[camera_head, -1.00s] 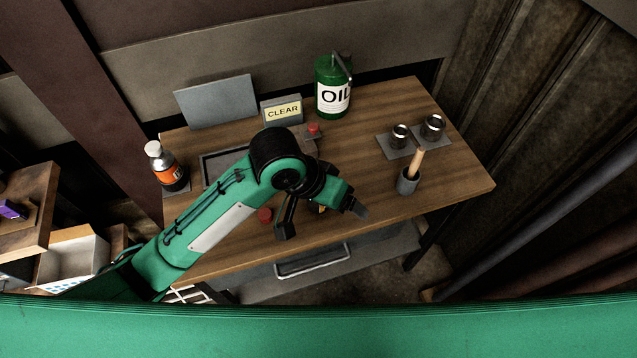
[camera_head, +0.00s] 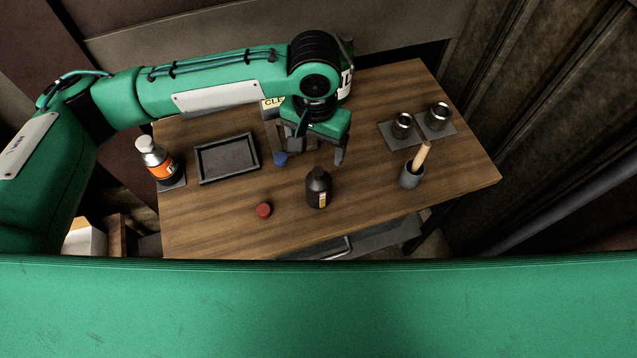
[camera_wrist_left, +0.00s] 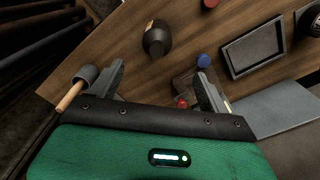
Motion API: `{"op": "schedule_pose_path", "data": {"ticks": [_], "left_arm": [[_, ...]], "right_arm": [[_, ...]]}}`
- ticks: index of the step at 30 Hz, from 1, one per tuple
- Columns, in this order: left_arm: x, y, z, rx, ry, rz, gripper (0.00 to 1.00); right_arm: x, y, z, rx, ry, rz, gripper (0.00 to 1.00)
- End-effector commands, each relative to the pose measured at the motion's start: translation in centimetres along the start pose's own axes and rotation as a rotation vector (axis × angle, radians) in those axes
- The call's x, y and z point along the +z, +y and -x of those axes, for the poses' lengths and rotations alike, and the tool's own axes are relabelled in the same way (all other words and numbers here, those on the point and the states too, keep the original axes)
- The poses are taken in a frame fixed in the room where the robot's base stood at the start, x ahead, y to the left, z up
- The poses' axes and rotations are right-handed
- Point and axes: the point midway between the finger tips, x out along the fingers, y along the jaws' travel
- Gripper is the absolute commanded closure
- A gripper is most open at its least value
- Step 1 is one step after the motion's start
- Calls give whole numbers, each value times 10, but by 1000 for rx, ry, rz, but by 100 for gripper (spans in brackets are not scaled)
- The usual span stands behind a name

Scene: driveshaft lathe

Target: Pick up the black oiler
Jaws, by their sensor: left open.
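The black oiler (camera_head: 318,190), a dark bottle with a small pale label, stands upright on the wooden table (camera_head: 215,220) near its front edge. In the left wrist view the oiler (camera_wrist_left: 157,40) lies beyond the fingertips, roughly centred between them. My left gripper (camera_head: 311,152) is open and empty. It hangs above the table, behind the oiler and apart from it. My right gripper is in neither view.
A red cap (camera_head: 264,210) and a blue cap (camera_head: 280,159) lie near the oiler. A black tray (camera_head: 227,158) and an orange-labelled bottle (camera_head: 160,168) are left. A brush cup (camera_head: 411,177) and two metal cups (camera_head: 402,125) are right. My arm partly hides the oil can (camera_head: 346,84).

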Motion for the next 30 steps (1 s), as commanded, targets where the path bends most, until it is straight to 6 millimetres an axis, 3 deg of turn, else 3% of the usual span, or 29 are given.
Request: {"op": "schedule_pose_path", "data": {"ticks": [9, 17, 22, 30], "left_arm": [[1, 1, -59, 1, -4, -1, 21], [0, 2, -78, 1, -2, -2, 21], [-2, 5, -102, 0, -3, -3, 21], [-2, 5, -125, 1, 0, -4, 21]], "right_arm": [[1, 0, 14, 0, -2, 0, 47], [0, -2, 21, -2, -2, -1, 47], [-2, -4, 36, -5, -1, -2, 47], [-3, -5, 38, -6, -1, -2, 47]]}}
